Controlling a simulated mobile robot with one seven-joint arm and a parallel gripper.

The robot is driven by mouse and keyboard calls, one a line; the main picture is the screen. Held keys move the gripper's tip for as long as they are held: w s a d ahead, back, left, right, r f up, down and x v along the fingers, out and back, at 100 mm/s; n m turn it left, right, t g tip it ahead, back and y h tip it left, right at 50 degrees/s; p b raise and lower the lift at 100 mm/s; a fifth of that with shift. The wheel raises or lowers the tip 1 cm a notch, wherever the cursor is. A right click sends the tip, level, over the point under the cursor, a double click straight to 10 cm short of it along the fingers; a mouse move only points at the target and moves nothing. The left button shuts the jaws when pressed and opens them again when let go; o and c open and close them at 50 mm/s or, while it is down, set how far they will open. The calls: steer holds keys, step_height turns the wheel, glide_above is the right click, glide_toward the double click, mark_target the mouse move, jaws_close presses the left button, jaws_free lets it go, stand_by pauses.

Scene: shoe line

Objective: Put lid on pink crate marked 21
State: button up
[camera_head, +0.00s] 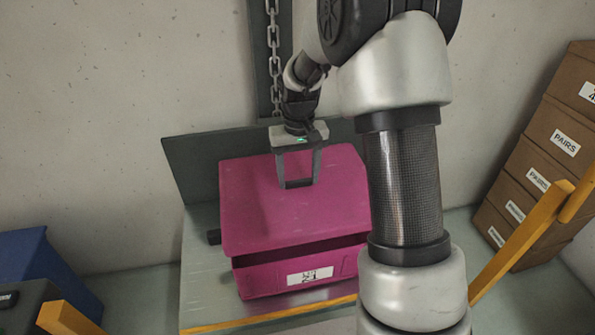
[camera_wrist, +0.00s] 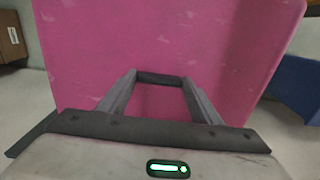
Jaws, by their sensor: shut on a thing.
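The pink crate (camera_head: 262,281) stands on a grey table, its front label reading 21. The pink lid (camera_head: 256,213) lies over the crate top, tilted, with a dark gap showing between its front edge and the crate's front wall. My gripper (camera_head: 298,184) is at the back part of the lid, shut on a dark handle on its upper face. The wrist view shows the lid (camera_wrist: 165,40) filling most of the picture and the gripper's fingers (camera_wrist: 160,82) at the dark handle. The crate's back and its right end are hidden by the lid and my arm.
The table (camera_head: 203,285) has a yellow front edge and an upright grey panel (camera_head: 190,165) behind the crate. A chain (camera_head: 273,50) hangs on the wall. Several brown boxes (camera_head: 560,120) are stacked at the right, and a blue bin (camera_head: 35,265) stands at the left.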

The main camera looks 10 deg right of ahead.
steer(key=shift+f+b, duration=2.55)
steer(key=shift+f, duration=1.55)
steer(key=shift+f, duration=0.4)
steer(key=o, duration=1.6)
steer(key=shift+o, duration=0.2)
steer(key=shift+r, duration=0.1)
steer(key=shift+r+p, duration=2.5)
steer(key=shift+r, duration=0.95)
